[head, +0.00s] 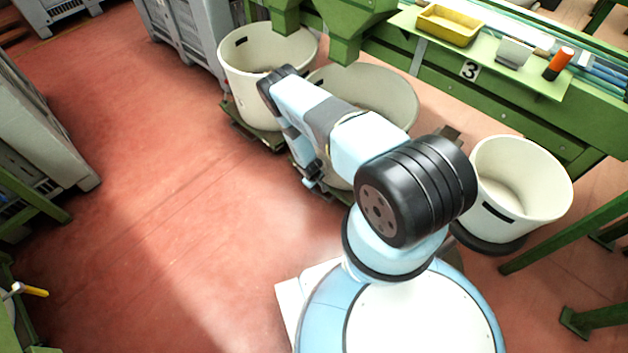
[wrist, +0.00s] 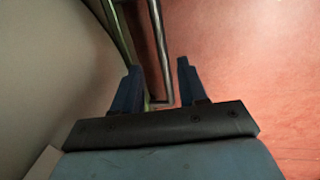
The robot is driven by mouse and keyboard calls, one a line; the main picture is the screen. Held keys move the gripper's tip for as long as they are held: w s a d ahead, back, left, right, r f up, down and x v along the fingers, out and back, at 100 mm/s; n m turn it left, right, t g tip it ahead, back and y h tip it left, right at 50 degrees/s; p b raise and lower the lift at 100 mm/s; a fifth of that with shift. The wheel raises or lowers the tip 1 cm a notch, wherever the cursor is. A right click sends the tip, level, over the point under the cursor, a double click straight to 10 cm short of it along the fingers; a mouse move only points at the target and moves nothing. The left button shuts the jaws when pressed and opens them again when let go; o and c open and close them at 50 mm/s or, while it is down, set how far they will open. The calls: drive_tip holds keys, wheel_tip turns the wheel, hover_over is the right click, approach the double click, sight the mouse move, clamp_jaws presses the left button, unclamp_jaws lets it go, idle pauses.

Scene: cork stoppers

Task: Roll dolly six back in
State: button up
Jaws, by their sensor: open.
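My arm reaches out over the middle bin (head: 395,92), a large cream tub largely hidden behind it. My gripper (wrist: 158,66) is open, with two blue fingers apart. In the wrist view a grey metal bar (wrist: 161,40) with a bent end lies in line with the gap between the fingers; I cannot tell if either finger touches it. A pale curved tub wall (wrist: 50,70) fills the left of that view. In the head view the gripper is low beside the middle bin, partly hidden by my arm. No number six is readable on any dolly.
A cream bin (head: 245,75) stands on a green dolly (head: 250,130) at the left. Another bin (head: 520,215) sits on a black round base (head: 487,242) at the right. A green machine frame (head: 440,65) marked 3 runs behind. Red floor (head: 150,200) is clear at left.

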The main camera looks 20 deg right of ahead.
wheel_tip(320, 180, up, 7)
drive_tip(key=a, duration=0.1)
drive_tip(key=shift+s+a, duration=0.15)
drive_tip(key=shift+s, duration=0.2)
idle(0.4)
